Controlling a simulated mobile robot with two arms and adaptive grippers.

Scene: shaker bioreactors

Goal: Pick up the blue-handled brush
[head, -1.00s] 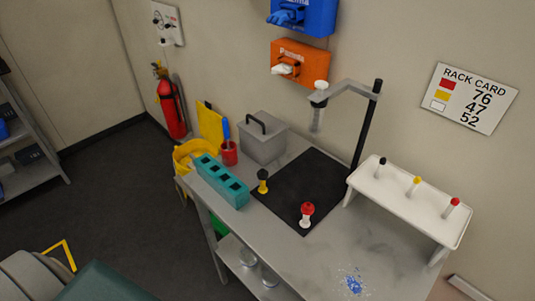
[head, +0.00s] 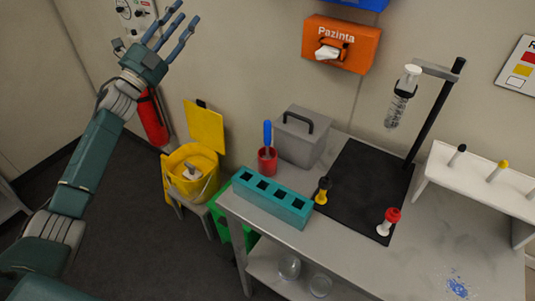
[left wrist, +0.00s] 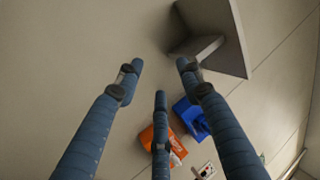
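The blue-handled brush (head: 267,134) stands upright in a red cup (head: 267,161) on the left end of the grey table (head: 330,235), in front of a grey lidded box. Its lower end is hidden inside the cup. My left gripper (head: 176,28) is raised against the wall at the upper left of the head view, well above and left of the brush. Its fingers are spread open and empty. The left wrist view also shows the open fingers (left wrist: 160,95) with nothing between them. My right gripper is not in view.
A teal block with square holes (head: 272,198) lies in front of the cup. The grey box (head: 300,138) stands behind it. A yellow bin (head: 190,175) with its lid up is to the left. A stand (head: 435,115) holds a syringe over a black mat (head: 365,190).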

